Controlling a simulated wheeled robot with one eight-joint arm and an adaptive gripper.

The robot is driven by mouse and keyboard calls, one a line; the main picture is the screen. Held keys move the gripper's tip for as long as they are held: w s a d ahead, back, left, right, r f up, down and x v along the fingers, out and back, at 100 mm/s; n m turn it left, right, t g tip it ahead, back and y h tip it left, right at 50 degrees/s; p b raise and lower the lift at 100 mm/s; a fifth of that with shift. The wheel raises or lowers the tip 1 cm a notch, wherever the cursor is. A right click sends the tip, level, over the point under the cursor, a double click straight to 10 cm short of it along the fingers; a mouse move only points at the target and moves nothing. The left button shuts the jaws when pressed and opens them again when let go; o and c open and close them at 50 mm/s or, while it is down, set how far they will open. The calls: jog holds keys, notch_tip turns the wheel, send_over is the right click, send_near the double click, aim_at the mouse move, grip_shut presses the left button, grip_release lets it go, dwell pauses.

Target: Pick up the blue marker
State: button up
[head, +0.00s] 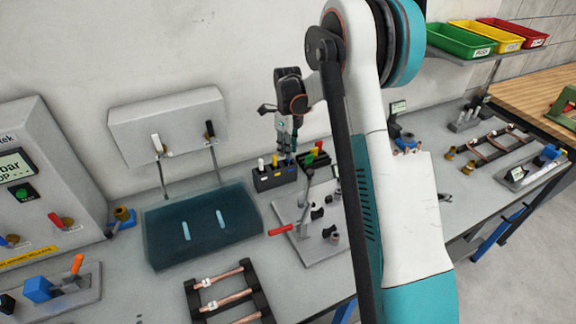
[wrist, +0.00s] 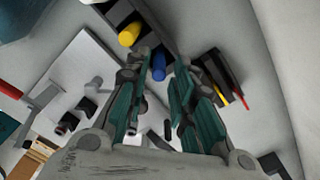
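The blue marker (wrist: 158,68) stands in a dark marker holder (head: 272,180) on the bench, seen end-on in the wrist view. A yellow marker (wrist: 130,34) stands beside it in the same holder. My gripper (wrist: 160,62) points down at the holder, with its two teal-and-grey fingers apart. The blue marker shows in the gap between the fingertips, with space visible at its sides. I cannot tell whether the tips are level with it or still above it. In the head view my gripper (head: 287,150) is just over the right part of the holder.
A dark block with green and red pieces (head: 314,160) stands right of the holder. A grey plate with a red-handled lever (head: 281,230) lies in front. A dark translucent box (head: 203,225) is to the left, and a rack of copper tubes (head: 228,299) is nearer.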

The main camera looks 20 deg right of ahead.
aim_at(288, 165)
notch_tip(288, 165, down, 3)
jog(key=shift+f, duration=0.1)
grip_shut()
dwell(0.3)
